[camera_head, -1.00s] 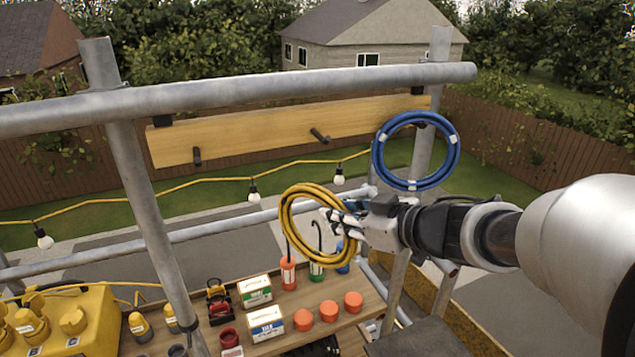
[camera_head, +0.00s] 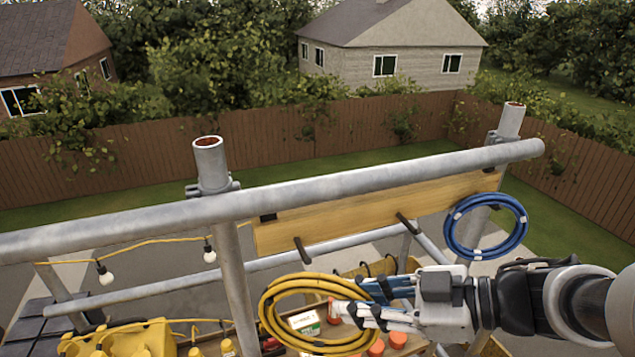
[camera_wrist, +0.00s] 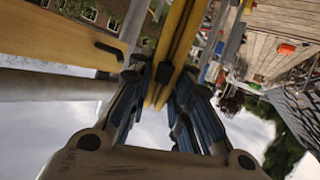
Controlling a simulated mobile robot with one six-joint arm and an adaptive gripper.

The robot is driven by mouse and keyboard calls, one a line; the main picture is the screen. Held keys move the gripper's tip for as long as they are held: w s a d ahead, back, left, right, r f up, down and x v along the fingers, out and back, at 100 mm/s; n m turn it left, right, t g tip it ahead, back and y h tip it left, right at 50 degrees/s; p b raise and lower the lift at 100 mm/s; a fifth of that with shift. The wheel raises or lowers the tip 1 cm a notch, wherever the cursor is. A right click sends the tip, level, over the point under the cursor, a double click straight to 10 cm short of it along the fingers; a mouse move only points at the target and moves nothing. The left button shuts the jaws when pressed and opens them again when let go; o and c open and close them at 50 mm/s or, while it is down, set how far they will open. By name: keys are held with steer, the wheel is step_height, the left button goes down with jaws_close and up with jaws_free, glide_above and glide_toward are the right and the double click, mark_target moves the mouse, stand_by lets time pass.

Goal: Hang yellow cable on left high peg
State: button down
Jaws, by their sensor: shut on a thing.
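The yellow cable (camera_head: 270,318) is a coiled loop held by my gripper (camera_head: 372,302), which is shut on its right side. In the wrist view, the yellow cable (camera_wrist: 178,50) runs between the fingers of my gripper (camera_wrist: 160,85). A wooden board (camera_head: 350,217) under the top rail carries dark pegs. The left peg (camera_head: 301,249) is empty and sits above the coil in the head view, apart from it. The middle peg (camera_head: 407,222) is also empty. A blue cable coil (camera_head: 487,226) hangs at the board's right end.
A thick grey scaffold rail (camera_head: 280,200) crosses in front of the board's top. A grey upright post (camera_head: 235,270) stands left of the coil. Below are a yellow case (camera_head: 120,340), orange-capped items (camera_head: 397,340) and a white box (camera_head: 304,322). A string of bulbs (camera_head: 209,254) hangs at left.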

steer(key=shift+s+d, duration=0.1)
steer(key=shift+d, duration=0.55)
steer(key=shift+w+a+f+b, duration=0.1)
steer(key=shift+w+a+b, duration=0.45)
steer(key=shift+w, duration=0.3)
steer(key=w+a+f+b, duration=0.1)
steer(key=w+a+b, duration=0.1)
steer(key=w, duration=0.6)
steer(key=shift+f, duration=0.4)
steer(key=c, duration=1.4)
jaws_free()
steer(key=shift+f, duration=0.1)
